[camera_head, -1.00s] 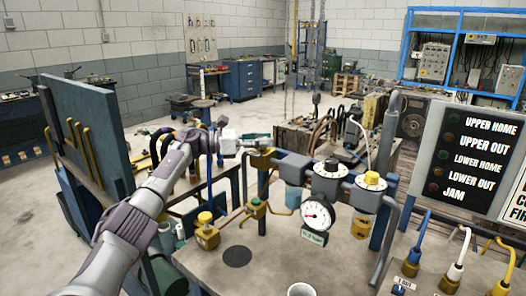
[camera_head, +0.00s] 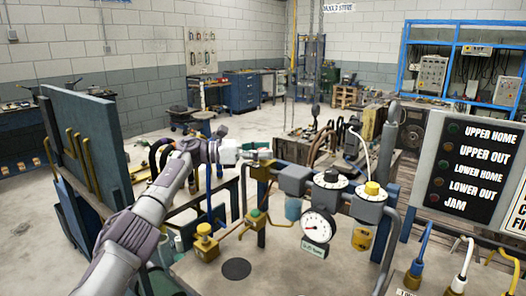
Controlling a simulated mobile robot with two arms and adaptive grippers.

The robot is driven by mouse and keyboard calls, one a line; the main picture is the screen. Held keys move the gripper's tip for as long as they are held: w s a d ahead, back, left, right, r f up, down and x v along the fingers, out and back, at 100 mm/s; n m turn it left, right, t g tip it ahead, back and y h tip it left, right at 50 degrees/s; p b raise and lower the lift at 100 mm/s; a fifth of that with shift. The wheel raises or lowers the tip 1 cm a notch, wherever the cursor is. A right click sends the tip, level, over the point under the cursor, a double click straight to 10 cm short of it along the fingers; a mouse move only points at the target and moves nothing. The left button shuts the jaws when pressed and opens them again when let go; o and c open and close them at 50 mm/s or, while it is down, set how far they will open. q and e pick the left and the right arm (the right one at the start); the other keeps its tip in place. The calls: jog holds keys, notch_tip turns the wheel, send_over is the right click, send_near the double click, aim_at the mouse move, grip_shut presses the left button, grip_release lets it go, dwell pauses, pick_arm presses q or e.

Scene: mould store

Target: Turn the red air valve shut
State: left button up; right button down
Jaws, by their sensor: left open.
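My left gripper (camera_head: 256,154) reaches in from the left, its open fingers beside the top of a brass-coloured valve body (camera_head: 262,171) at the left end of the grey air pipework. The fingers partly cover the top of this fitting, and I cannot tell whether they touch it. No red handle shows clearly there, so I cannot confirm that this is the red air valve. A thin red piece (camera_head: 236,228) lies low by the yellow fittings. A round white pressure gauge (camera_head: 319,227) hangs below the pipe. My right gripper is out of view.
Two dial-topped regulators (camera_head: 330,180) stand right of the valve body. A yellow fitting (camera_head: 205,243) stands on the bench (camera_head: 265,275). An indicator board (camera_head: 468,165) and plugged cables are at the right. A blue panel (camera_head: 88,150) stands left of my arm.

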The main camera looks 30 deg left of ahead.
pick_arm(q)
jog(key=v, duration=1.2)
jog(key=shift+f, duration=0.1)
